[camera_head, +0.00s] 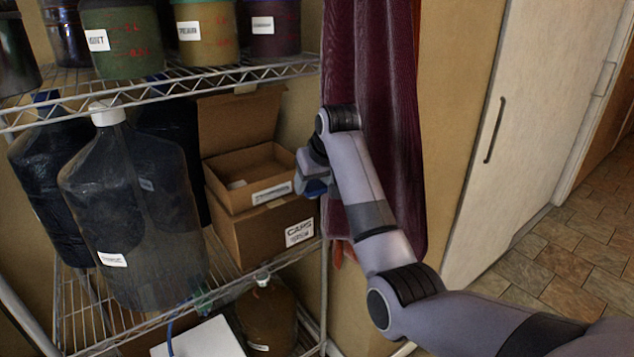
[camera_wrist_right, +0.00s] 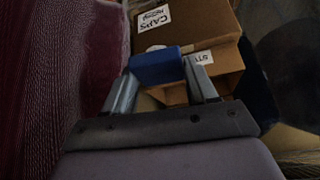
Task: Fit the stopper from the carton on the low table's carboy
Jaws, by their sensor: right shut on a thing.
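My right gripper (camera_head: 312,176) is in front of the shelf, just right of the open carton (camera_head: 222,197). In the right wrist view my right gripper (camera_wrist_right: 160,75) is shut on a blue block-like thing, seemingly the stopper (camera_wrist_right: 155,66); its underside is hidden. The carton, whose label begins "ST", also shows beyond the fingers in that view (camera_wrist_right: 228,60). A small pale thing lies inside the carton. No low table with a carboy can be made out. My left gripper is not in view.
A CAPS box (camera_head: 262,236) supports the carton. Large dark carboys (camera_head: 135,200) stand left of it, one white-capped. A brown carboy (camera_head: 268,315) stands lower down. A dark red curtain (camera_head: 375,60) hangs behind my right arm. Open tiled floor (camera_head: 570,265) lies right.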

